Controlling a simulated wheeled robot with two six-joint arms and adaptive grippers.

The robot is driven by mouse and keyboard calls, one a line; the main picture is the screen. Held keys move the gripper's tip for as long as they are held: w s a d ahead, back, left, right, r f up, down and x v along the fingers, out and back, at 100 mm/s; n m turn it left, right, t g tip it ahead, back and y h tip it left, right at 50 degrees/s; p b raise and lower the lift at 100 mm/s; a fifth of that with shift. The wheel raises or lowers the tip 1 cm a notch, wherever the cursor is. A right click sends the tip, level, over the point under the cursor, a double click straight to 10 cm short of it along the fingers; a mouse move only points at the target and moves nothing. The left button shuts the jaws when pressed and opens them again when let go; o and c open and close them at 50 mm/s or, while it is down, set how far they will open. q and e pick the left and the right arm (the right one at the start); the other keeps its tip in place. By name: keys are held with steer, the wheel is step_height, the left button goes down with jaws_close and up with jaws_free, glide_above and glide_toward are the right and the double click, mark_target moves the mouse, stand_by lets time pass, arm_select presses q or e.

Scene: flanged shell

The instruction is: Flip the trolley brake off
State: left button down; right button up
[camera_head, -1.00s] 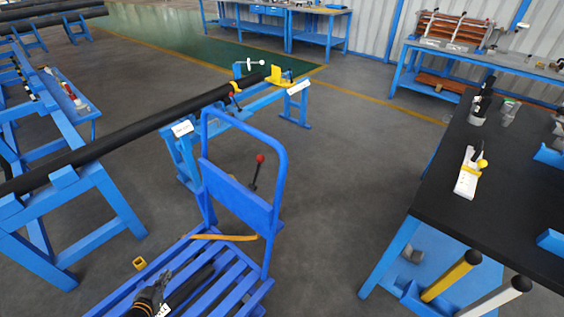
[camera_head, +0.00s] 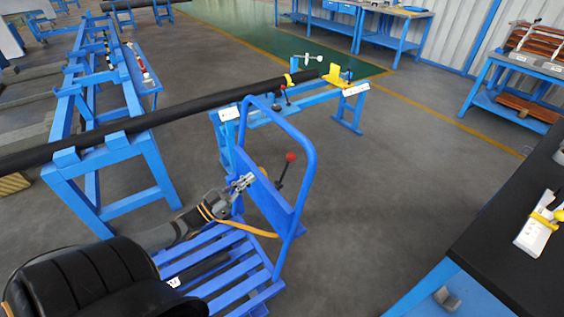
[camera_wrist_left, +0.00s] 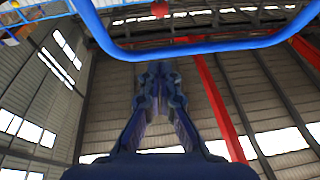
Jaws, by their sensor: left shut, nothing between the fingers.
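The blue trolley (camera_head: 232,292) has a slatted deck, an upright panel and a looped push handle (camera_head: 309,150). A dark lever with a red knob (camera_head: 291,157) stands tilted just beyond the panel; its lower end is hidden, and I take it for the brake. My left gripper (camera_head: 243,182) is shut and empty, above the deck on the near side of the panel, left of the knob. In the left wrist view the gripper (camera_wrist_left: 158,72) points up toward the roof. The handle (camera_wrist_left: 190,48) arches across that view, and a small red thing (camera_wrist_left: 160,9) shows at the top, perhaps the knob.
An orange strap (camera_head: 248,229) lies across the trolley. A long black pipe (camera_head: 150,120) rests on blue stands behind it. A dark-topped bench (camera_head: 500,240) is at the right. The floor between the trolley and bench is clear.

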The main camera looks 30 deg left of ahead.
arm_select(q)
steer(key=b+x, duration=0.3)
steer(key=x, duration=0.6)
steer(key=b, duration=0.2)
glide_above(286, 170)
steer(key=s+a, duration=0.1)
steer(key=s, duration=0.1)
steer(key=shift+f, duration=0.9)
steer(key=shift+s, duration=0.15)
